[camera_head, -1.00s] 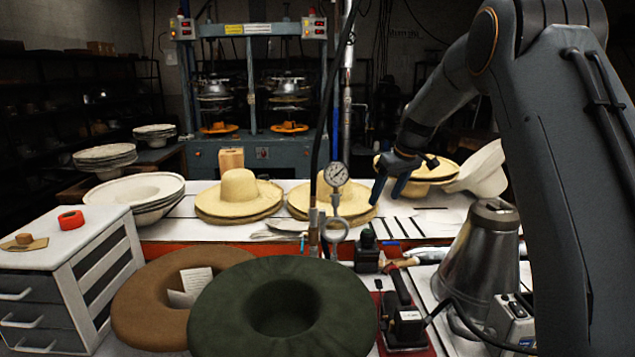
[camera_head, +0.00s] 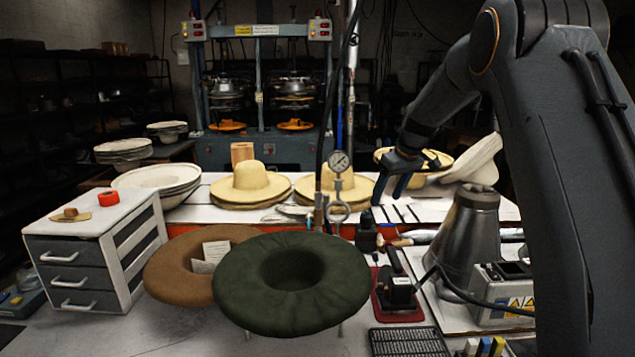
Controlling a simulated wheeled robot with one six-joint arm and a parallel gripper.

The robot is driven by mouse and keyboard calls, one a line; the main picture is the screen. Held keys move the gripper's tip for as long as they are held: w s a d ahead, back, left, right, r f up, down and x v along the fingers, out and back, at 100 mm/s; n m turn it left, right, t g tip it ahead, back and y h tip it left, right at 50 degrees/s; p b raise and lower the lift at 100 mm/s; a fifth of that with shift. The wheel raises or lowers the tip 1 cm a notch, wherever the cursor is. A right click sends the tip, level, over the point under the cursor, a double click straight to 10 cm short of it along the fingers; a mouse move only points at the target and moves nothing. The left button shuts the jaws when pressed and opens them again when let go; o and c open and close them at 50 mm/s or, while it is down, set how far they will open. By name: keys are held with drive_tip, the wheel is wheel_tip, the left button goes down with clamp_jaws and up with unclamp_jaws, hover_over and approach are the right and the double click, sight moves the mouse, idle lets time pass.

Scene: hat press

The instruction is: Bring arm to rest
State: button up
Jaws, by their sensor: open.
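My gripper (camera_head: 391,189) is at the end of my arm, which comes in from the right side of the picture. Its fingers are dark blue-grey and point down and to the left, spread apart and empty. In the picture it lies in front of the white work table (camera_head: 408,212), just right of a stack of straw hats (camera_head: 340,184). Another stack of straw hats (camera_head: 441,160) and a pale hat body (camera_head: 474,162) show behind it. I cannot tell its exact height above the table.
A dark green felt hat (camera_head: 325,291) and a brown one (camera_head: 170,277) stand in front. A metal cone (camera_head: 471,236) and a pressure gauge (camera_head: 339,161) stand near my arm. A drawer cabinet (camera_head: 83,257) is at left; a hat press (camera_head: 262,148) is behind.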

drive_tip(key=s+f+m+g+b, duration=0.1)
drive_tip(key=s+f, duration=0.6)
drive_tip(key=s, duration=0.7)
drive_tip(key=s+a+f+m+g+h+b, duration=0.1)
drive_tip(key=s+f+m+b, duration=0.2)
drive_tip(key=s, duration=1.1)
drive_tip(key=s+f+m+g+h+b, duration=0.1)
drive_tip(key=s+f+b, duration=0.5)
drive_tip(key=s+f, duration=0.4)
drive_tip(key=s, duration=0.4)
drive_tip(key=shift+a+f+m, duration=0.2)
drive_tip(key=shift+f+m, duration=0.15)
drive_tip(key=shift+m, duration=0.05)
